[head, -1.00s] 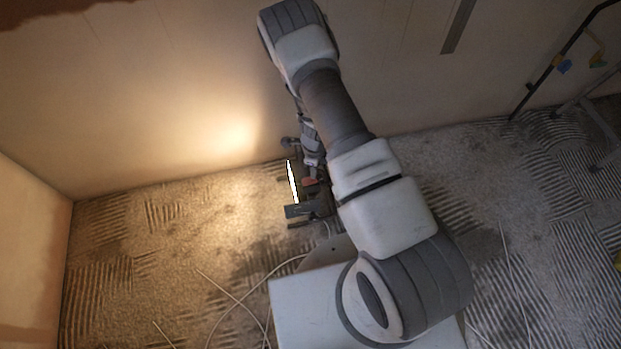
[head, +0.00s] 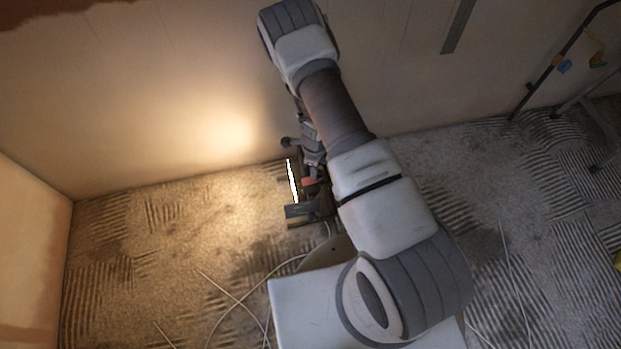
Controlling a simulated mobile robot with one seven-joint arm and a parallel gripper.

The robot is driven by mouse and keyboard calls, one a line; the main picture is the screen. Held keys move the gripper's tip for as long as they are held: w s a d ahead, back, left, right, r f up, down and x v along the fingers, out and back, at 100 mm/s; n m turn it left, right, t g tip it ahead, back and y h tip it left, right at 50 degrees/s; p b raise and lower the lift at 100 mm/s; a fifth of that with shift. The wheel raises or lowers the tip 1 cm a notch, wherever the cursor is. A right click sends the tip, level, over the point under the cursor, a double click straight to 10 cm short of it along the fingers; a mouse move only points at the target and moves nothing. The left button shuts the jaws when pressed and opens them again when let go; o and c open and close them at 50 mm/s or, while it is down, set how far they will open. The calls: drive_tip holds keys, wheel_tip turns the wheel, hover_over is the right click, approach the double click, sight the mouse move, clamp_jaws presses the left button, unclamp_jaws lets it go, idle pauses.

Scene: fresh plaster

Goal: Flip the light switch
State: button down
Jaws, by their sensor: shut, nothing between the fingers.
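No light switch shows in the head view; any switch behind my arm is hidden. My arm rises from the lower right and crosses the middle of the picture, its upper end in front of the plaster wall (head: 150,100). My gripper cannot be made out; the arm's links hide the space behind them. Small dark grey parts (head: 308,142) with a round knob show at the left edge of the arm, too small to tell what they are.
A lit work lamp (head: 292,181) stands on the floor close to the wall, left of my arm. Loose cables (head: 232,303) lie on the ridged floor (head: 165,265). A dark metal frame (head: 560,60) stands at the right. The left floor is mostly open.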

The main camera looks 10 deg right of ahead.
drive_tip(key=shift+f+b, duration=0.8)
drive_tip(key=shift+f, duration=0.25)
idle(0.4)
drive_tip(key=shift+r, duration=0.1)
drive_tip(key=shift+r+p, duration=2.65)
drive_tip(key=shift+r, duration=0.85)
